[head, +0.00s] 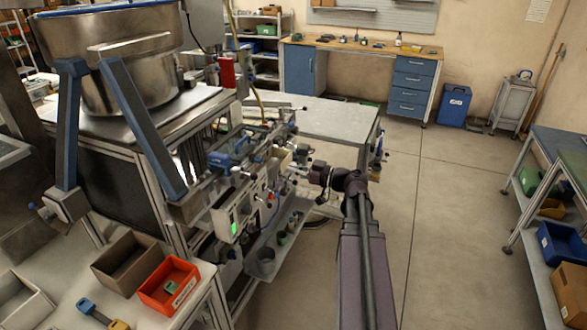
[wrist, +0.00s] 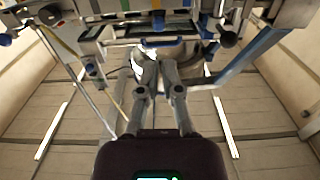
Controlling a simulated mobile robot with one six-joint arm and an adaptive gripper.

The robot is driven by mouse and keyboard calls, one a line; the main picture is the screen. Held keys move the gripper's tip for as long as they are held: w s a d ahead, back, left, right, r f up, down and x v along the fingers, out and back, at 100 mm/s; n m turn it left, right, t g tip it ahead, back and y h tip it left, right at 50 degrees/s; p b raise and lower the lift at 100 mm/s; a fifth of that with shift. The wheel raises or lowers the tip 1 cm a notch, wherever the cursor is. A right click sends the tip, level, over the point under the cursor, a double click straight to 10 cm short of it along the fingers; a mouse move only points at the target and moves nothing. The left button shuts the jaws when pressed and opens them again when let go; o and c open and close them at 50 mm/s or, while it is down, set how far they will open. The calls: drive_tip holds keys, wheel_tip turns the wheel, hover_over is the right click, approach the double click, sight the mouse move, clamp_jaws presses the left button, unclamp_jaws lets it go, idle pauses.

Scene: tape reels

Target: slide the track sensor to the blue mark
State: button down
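My gripper (head: 301,171) reaches left to the front of the machine in the head view. In the wrist view its two grey fingers (wrist: 159,62) point up toward a metal rail (wrist: 110,30) on the machine. Their tips are close together near the rail, and I cannot tell whether anything is between them. Small coloured patches show along a strip above the rail, among them a blue one (wrist: 186,3), which may be the blue mark. I cannot pick out the track sensor with certainty among the small fittings; some are hidden by the fingers.
A large steel bowl (head: 128,80) with blue struts stands on the machine at left. An orange bin (head: 168,286) and a brown bin (head: 127,260) sit on the near left table. The floor (head: 430,210) between is clear.

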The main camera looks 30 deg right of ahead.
drive_tip(key=s+a+f+m+g+h, duration=0.3)
drive_tip(key=s+a+f+g+h, duration=0.2)
drive_tip(key=a+f+g, duration=0.2)
drive_tip(key=s+a+f+m+g+h, duration=0.4)
drive_tip(key=s+a+f+g+h, duration=0.2)
drive_tip(key=a+f, duration=0.5)
drive_tip(key=shift+a+f+m+g, duration=0.25)
drive_tip(key=shift+a+g, duration=0.35)
drive_tip(key=shift+a, duration=1.35)
